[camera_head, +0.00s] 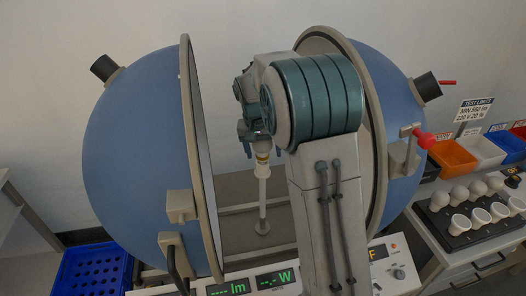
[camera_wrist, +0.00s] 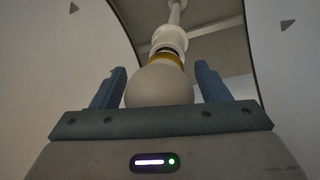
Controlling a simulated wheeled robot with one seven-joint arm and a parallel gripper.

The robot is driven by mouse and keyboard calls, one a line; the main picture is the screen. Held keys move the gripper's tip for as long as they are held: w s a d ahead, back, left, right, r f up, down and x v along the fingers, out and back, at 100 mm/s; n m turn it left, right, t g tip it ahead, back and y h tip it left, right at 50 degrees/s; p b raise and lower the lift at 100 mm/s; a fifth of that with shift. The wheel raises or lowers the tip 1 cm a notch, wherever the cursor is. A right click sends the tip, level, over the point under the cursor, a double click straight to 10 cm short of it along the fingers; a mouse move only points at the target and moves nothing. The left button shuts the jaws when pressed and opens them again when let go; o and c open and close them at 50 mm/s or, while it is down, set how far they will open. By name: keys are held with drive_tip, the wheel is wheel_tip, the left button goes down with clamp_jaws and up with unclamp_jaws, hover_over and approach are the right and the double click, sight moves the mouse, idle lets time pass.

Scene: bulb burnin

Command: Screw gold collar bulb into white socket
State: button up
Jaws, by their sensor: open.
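The gold collar bulb has a pale round globe (camera_wrist: 158,88) and a gold collar (camera_wrist: 166,58) in the wrist view. Its base end is at the white socket (camera_wrist: 170,38), with a dark band between collar and socket; I cannot tell how deep it sits. In the head view the white socket (camera_head: 262,171) tops a thin upright post, with the bulb's gold collar (camera_head: 262,155) just above it. My gripper (camera_wrist: 158,82) is open, one finger on each side of the globe, with a visible gap at the right finger. My arm hides part of the gripper in the head view.
Two blue sphere halves (camera_head: 135,155) (camera_head: 385,120) stand open around the post, their rims close to my arm. At right are a rack of several white bulbs (camera_head: 460,223) and an orange bin (camera_head: 452,157). A blue crate (camera_head: 90,272) is lower left.

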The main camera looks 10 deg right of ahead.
drive_tip(key=n, duration=0.4)
drive_tip(key=shift+t, duration=0.4)
drive_tip(key=n+y, duration=0.1)
drive_tip(key=n, duration=0.4)
drive_tip(key=shift+n, duration=0.3)
drive_tip(key=n+y+p, duration=0.1)
drive_tip(key=n, duration=0.3)
drive_tip(key=shift+w+r+n+t, duration=0.1)
drive_tip(key=shift+n+t, duration=0.2)
drive_tip(key=shift+n, duration=0.1)
drive_tip(key=n+p, duration=0.1)
drive_tip(key=n, duration=0.2)
drive_tip(key=shift+n+y, duration=0.3)
drive_tip(key=shift+n, duration=0.1)
